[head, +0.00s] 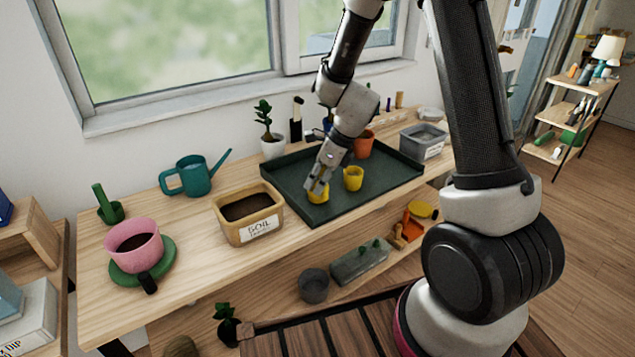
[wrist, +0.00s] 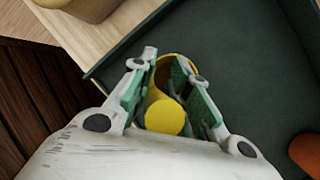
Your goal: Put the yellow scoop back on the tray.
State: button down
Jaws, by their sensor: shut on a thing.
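The yellow scoop (head: 318,196) is between the fingers of my gripper (head: 319,184), over the front left part of the dark green tray (head: 392,172). In the wrist view the scoop (wrist: 165,116) shows its round yellow end and an open cup part, with a finger (wrist: 168,80) on each side. My gripper is shut on it. The tray (wrist: 235,50) lies below and beyond it, with its corner at the left. I cannot tell whether the scoop touches the tray floor. The fingers hide part of it.
A small yellow cup (head: 353,179) and an orange pot (head: 363,146) stand on the tray. A soil box (head: 248,230) is close at its left, a grey bin (head: 422,143) at its right. A potted plant (head: 273,146) stands behind. The tray's front right floor is clear.

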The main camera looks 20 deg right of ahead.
jog(key=shift+f, duration=0.2)
jog(key=c, duration=1.4)
grip_release()
jog(key=shift+o, duration=0.2)
jog(key=s+d+r+n, duration=0.3)
jog(key=s+r, duration=0.1)
jog(key=r, duration=0.5)
jog(key=s+d+r+n, duration=0.3)
jog(key=d+r, duration=0.1)
jog(key=r, duration=0.4)
jog(key=s+d+r+n+t+h, duration=0.1)
jog(key=s+d+r+n+h, duration=0.1)
jog(key=s+n, duration=0.7)
jog(key=s+d+r+n+t+h, duration=0.1)
jog(key=s+d+r+n+h, duration=0.1)
jog(key=s+d+r+n, duration=0.3)
jog(key=s+d+n, duration=0.1)
jog(key=s+n, duration=0.3)
jog(key=n, duration=0.1)
jog(key=shift+d+r+n, duration=0.25)
jog(key=shift+r+n, duration=0.05)
